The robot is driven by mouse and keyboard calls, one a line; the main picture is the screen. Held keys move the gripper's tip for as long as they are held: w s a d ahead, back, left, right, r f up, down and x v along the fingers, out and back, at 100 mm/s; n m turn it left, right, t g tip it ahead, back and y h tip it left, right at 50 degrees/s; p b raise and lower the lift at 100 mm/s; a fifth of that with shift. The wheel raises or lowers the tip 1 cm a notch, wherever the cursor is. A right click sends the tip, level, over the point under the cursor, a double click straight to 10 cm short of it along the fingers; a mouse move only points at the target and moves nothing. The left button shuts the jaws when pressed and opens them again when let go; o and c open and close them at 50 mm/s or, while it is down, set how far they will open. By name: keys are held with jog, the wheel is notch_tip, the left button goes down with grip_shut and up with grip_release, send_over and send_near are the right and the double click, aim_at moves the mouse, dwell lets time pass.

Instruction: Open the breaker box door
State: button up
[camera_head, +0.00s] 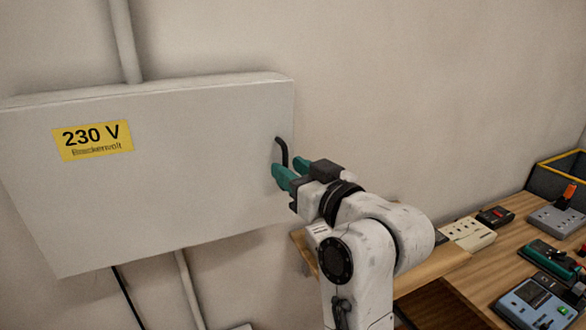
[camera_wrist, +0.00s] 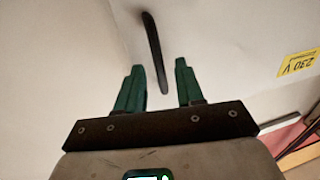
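The breaker box is a white wall cabinet with its door (camera_head: 170,180) shut, filling the left of the head view. It bears a yellow 230 V label (camera_head: 93,140), which also shows at the right of the wrist view (camera_wrist: 299,65). A black curved handle (camera_head: 282,152) is near the door's right edge. My gripper (camera_head: 284,173) has teal fingers and is at the handle's lower end. In the wrist view the fingers (camera_wrist: 160,82) stand apart, with the lower end of the handle (camera_wrist: 155,50) between or just beyond them. I cannot tell whether they touch it.
A wooden workbench (camera_head: 480,265) with several devices and power strips stands at the right, below my arm. A dark bin with a yellow rim (camera_head: 556,176) is at its far end. A conduit (camera_head: 124,40) runs up the wall above the box.

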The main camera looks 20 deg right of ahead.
grip_shut()
dwell(0.4)
dwell(1.1)
